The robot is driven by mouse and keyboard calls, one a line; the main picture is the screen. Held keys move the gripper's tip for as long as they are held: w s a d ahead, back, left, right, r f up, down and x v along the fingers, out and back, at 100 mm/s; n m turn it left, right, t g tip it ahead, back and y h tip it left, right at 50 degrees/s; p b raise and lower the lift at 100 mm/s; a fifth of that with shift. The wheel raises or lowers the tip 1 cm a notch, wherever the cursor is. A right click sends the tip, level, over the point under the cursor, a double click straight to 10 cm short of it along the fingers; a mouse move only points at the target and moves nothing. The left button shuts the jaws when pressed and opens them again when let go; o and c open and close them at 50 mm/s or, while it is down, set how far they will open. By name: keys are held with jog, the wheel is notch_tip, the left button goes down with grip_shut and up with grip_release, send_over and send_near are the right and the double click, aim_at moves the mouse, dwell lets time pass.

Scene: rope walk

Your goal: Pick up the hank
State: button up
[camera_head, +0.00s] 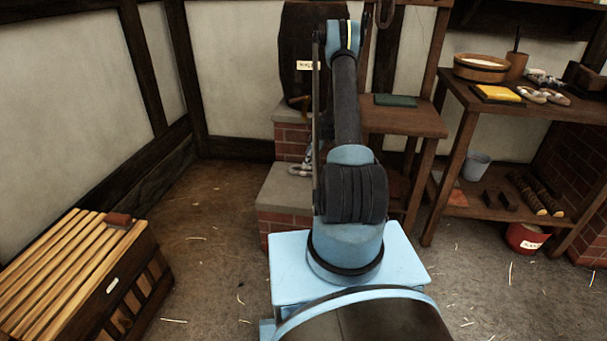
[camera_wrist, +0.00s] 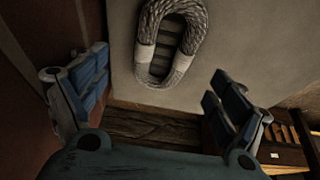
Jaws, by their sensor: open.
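A hank (camera_wrist: 192,40) of grey twisted rope with pale bindings shows at the top middle of the wrist view. It is a long oval loop lying on a pale grey slab. In the head view a small part of what looks like this hank (camera_head: 298,169) shows on the lower brick step, left of my arm, which covers the rest. My gripper (camera_wrist: 158,95) is open and empty, its two blue-padded fingers wide apart. The hank lies beyond the fingertips in the wrist view, between their lines.
The brick step (camera_head: 283,190) has a dark barrel (camera_head: 300,40) on its higher level. A slatted chest (camera_head: 75,270) stands at left. The floor between is clear.

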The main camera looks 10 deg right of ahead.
aim_at(291, 169)
jog(key=shift+s+x, duration=0.2)
jog(key=shift+x, duration=2.5)
jog(key=c, duration=1.3)
